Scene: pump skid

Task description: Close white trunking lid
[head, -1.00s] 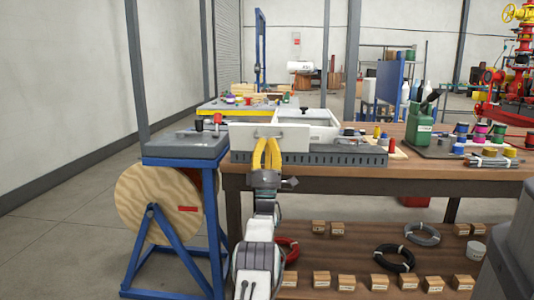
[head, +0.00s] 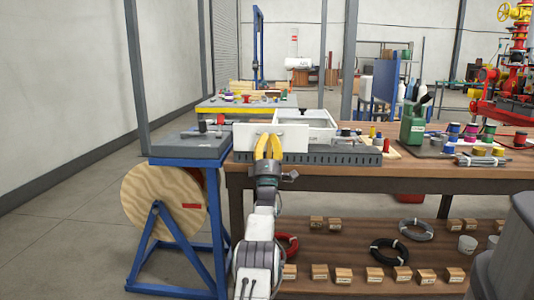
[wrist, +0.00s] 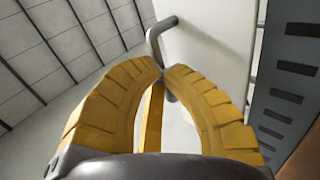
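The white trunking lid (head: 247,143) stands upright as a flat panel at the front left of the open white trunking box (head: 318,119) on the bench. A bent grey handle (wrist: 153,40) sticks out from the lid's white face in the wrist view. My gripper (head: 267,137) is in front of the lid, with its yellow fingers pointing at it. In the wrist view my gripper (wrist: 163,70) has its fingertips together on the handle, and they hide its middle part. The lid's hinge cannot be made out.
A grey slotted rail (head: 345,157) runs along the bench front below the box. A blue stand (head: 185,147) with a wooden reel is close on the left. A green canister (head: 412,128) and coloured spools stand to the right on the wooden bench (head: 420,175).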

